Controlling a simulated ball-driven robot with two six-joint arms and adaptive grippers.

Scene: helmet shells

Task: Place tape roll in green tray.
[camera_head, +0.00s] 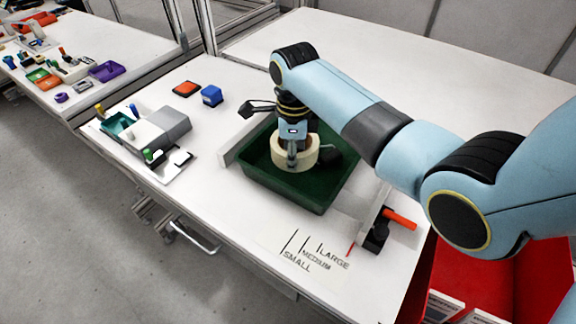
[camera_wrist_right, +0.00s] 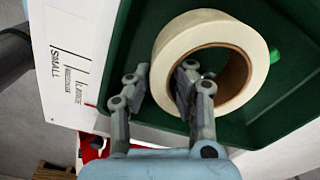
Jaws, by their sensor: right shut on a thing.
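The cream tape roll (camera_head: 309,157) is within the outline of the green tray (camera_head: 275,192) in the head view. My right gripper (camera_head: 293,160) is above the tray, pointing down. In the right wrist view the tape roll (camera_wrist_right: 181,40) lies flat over the tray (camera_wrist_right: 122,58), its brown core facing the camera. My right gripper (camera_wrist_right: 163,75) is shut on the roll's wall, one finger outside and one in the hole. I cannot tell whether the roll touches the tray floor. My left gripper is not in view.
A size scale (camera_head: 318,250) is printed near the table's front edge. A dark block with an orange bar (camera_head: 399,218) stands right of the tray. A fixture with small parts (camera_head: 157,130), a blue box (camera_head: 211,96) and an orange-topped box (camera_head: 186,88) are left. The back table is clear.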

